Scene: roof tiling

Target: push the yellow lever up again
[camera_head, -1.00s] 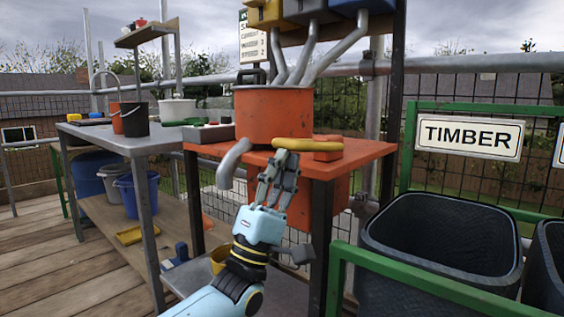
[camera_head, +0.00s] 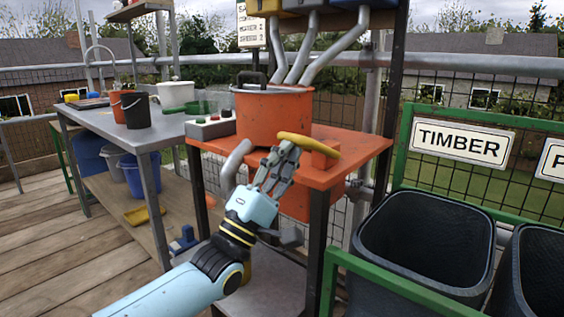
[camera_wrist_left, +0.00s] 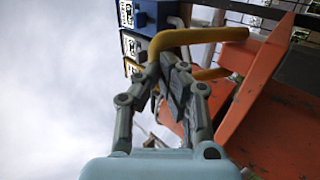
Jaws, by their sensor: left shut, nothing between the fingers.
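The yellow lever (camera_head: 310,143) is a curved bar at the front edge of the orange mixer stand, beside an orange block. In the head view its left end sits a little higher than its right. My left gripper (camera_head: 286,151) is shut and empty, with its fingertips just below the lever's left part. In the left wrist view the fingers (camera_wrist_left: 168,62) overlap the bent yellow lever (camera_wrist_left: 195,36); they look touching or nearly so. The right gripper is out of view.
The orange pot (camera_head: 272,112) stands behind the lever. A grey spout (camera_head: 234,165) curves down left of my gripper. A control box (camera_head: 210,126) is left of the pot. A green rail (camera_head: 400,283) and dark bins (camera_head: 425,240) stand at the right.

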